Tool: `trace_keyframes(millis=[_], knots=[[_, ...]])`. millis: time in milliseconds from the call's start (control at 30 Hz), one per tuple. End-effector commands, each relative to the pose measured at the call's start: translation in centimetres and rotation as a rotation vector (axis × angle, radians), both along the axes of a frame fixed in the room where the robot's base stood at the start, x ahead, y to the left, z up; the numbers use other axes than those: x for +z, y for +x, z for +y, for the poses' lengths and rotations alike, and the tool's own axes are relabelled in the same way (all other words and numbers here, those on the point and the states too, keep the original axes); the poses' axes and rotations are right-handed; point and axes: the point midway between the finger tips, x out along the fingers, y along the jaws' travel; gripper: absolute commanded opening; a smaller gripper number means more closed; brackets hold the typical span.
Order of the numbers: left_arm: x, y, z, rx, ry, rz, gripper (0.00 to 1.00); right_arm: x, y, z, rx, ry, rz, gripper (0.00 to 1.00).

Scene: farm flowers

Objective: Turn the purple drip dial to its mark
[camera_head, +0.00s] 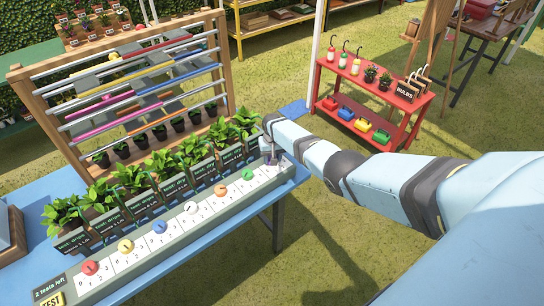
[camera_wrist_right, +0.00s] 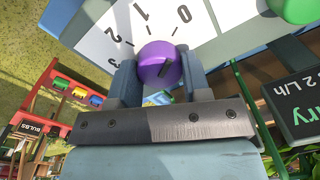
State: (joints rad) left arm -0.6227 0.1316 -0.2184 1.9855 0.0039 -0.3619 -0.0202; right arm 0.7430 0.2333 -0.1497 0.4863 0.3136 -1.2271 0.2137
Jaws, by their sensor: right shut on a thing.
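The purple dial (camera_wrist_right: 155,62) sits on a white scale plate (camera_wrist_right: 105,40) numbered 0, 1, 2 and 3 in the right wrist view. A short dark line shows on its face; I cannot tell exactly which number it points at. My right gripper (camera_wrist_right: 157,76) has a finger on each side of the dial and is shut on it. In the head view my right gripper (camera_head: 274,156) is at the far right end of the dial row and mostly hides the purple dial. A pot label (camera_wrist_right: 298,100) reading 2 L/h shows at the wrist view's right. My left gripper is out of view.
The green dial (camera_head: 248,174) is the neighbour, followed by orange (camera_head: 220,189) and several others along the grey panel. Potted plants (camera_head: 165,168) stand behind the row. A yellow TEST button (camera_head: 51,300) is front left, by a sign reading 2 tests left.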

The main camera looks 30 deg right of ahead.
Motion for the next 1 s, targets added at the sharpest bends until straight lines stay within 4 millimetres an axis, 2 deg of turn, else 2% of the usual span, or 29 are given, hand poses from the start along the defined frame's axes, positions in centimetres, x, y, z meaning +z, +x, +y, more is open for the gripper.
trace_keyframes(millis=[600,633,700,733,1000], knots=[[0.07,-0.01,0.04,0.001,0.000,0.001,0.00,0.06,0.05,-0.03,-0.043,0.001,-0.001,0.20],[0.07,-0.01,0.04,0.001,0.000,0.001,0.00,0.06,0.05,-0.03,-0.043,0.001,-0.001,0.48],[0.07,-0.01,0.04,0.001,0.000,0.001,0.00,0.06,0.04,-0.03,-0.043,0.001,-0.001,0.65],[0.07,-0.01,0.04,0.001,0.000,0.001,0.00,0.06,0.04,-0.03,-0.042,0.001,-0.001,0.69],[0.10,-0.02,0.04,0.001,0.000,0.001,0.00,0.08,0.02,-0.03,-0.041,0.000,-0.001,0.69]])
